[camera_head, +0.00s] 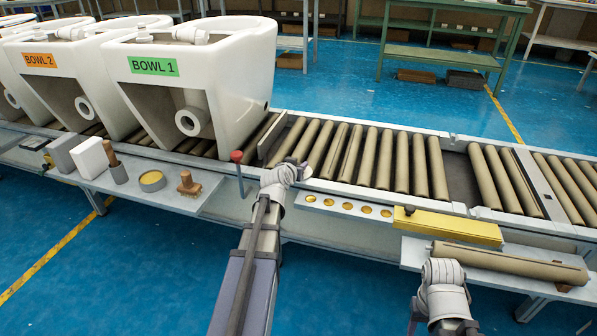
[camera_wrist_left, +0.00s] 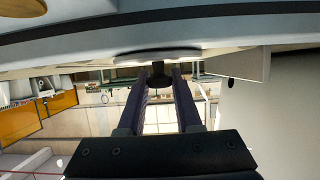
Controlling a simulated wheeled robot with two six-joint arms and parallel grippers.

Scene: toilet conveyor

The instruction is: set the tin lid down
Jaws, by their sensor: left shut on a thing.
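In the left wrist view, my left gripper (camera_wrist_left: 159,82) is shut on the dark knob of a pale, flat disc, the tin lid (camera_wrist_left: 157,55). The lid lies across the fingertips, under a large pale surface; I cannot tell whether they touch. In the head view my left wrist (camera_head: 275,190) is at the conveyor's near edge, and its fingers and the lid are hidden. The open round tin (camera_head: 152,181), yellow inside, stands on the grey side shelf to the left. My right arm shows at the lower right; its fingers do not show.
On the side shelf (camera_head: 205,195) are a brush (camera_head: 188,184), a wooden-handled tool (camera_head: 115,165) and pale blocks (camera_head: 90,158). A red-knobbed lever (camera_head: 237,157) stands between shelf and wrist. Toilet bowls (camera_head: 205,75) fill the left conveyor. A yellow bar (camera_head: 447,225) and loose roller (camera_head: 510,262) lie right.

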